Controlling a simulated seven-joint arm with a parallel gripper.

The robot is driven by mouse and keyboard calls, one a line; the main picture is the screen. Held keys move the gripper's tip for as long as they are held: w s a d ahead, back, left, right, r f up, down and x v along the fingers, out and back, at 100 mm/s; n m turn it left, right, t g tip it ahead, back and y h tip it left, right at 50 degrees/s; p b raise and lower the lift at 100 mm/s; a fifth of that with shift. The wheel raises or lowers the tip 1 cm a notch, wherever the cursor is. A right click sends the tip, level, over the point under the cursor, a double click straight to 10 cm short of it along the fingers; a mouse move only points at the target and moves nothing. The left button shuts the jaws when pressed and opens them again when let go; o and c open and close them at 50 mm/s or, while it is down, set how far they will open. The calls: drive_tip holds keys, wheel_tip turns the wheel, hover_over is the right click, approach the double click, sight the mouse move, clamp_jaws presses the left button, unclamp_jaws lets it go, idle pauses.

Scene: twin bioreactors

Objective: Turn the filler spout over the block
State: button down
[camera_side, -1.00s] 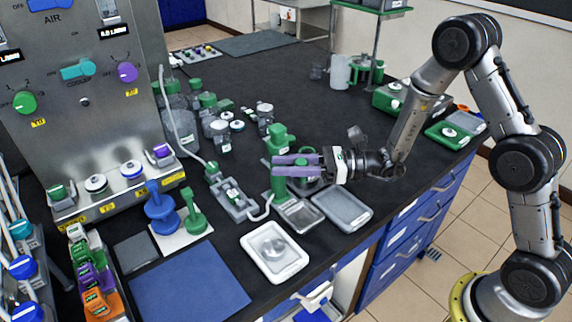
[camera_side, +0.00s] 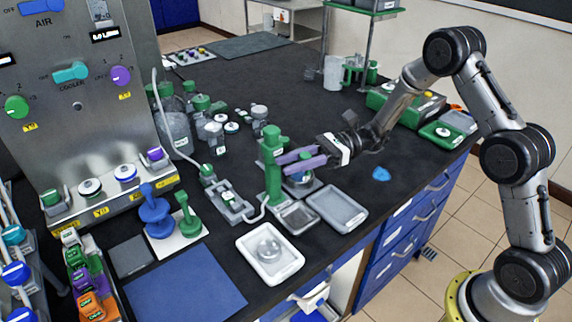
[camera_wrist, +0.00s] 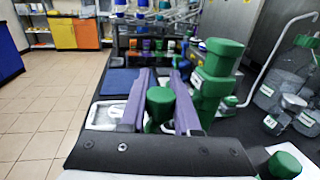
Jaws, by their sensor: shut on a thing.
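The green filler post (camera_side: 272,180) stands upright on the bench in the side view, and its stacked green blocks show right of my fingers in the wrist view (camera_wrist: 217,80). My gripper (camera_side: 298,160) has purple fingers, pointing down-left beside the upper post. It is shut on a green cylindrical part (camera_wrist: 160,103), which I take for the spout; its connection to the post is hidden. A small grey block (camera_side: 312,190) with a shiny round vessel (camera_side: 300,179) sits below my fingers, partly covered. I cannot tell exactly how the spout lies over it.
Grey trays (camera_side: 337,208) and a white tray with a round glass piece (camera_side: 270,250) lie in front. A thin tube (camera_side: 255,213) runs beside the post base. Bottles (camera_side: 175,130) crowd the back left.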

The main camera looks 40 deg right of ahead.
drive_tip(key=shift+w+d+n+g, duration=0.15)
drive_tip(key=shift+d+n+g, duration=0.4)
drive_tip(key=shift+n+g, duration=0.7)
drive_tip(key=shift+w+d+n+g, duration=0.15)
drive_tip(key=shift+d+n+g, duration=0.4)
drive_tip(key=shift+g, duration=1.2)
drive_tip(key=shift+w+d+n+g, duration=0.15)
drive_tip(key=shift+d+n+g, duration=0.35)
drive_tip(key=shift+n+g, duration=0.75)
drive_tip(key=shift+g, duration=0.25)
drive_tip(key=c, duration=0.6)
unclamp_jaws()
